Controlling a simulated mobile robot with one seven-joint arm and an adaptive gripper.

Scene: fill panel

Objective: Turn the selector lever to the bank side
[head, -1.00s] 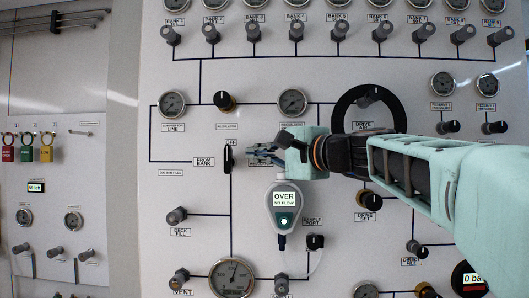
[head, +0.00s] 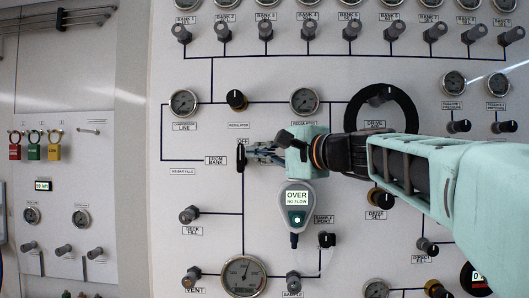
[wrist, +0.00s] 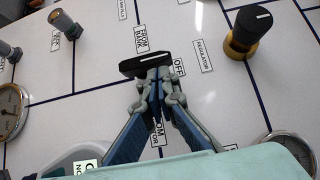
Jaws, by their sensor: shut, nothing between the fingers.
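The selector lever (head: 241,157) is a black bar on the white panel. It stands upright in the head view, its upper end at the OFF label (head: 243,141). The FROM BANK label (head: 216,160) is to its left. In the wrist view the lever (wrist: 132,67) lies crosswise, with its white line towards the OFF label (wrist: 179,66). My gripper (wrist: 158,75) is shut and empty, with its fingertips right at the lever's side facing me. In the head view my gripper (head: 250,153) is at the lever's right side. I cannot tell whether they touch. My fingers partly hide the regulator-side label.
A handheld meter (head: 297,204) reading OVER hangs just below my gripper. A regulator knob (head: 236,98) sits above the lever, and a gauge (head: 243,275) and knobs are below. A black ring (head: 406,110) surrounds a drive knob behind my arm.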

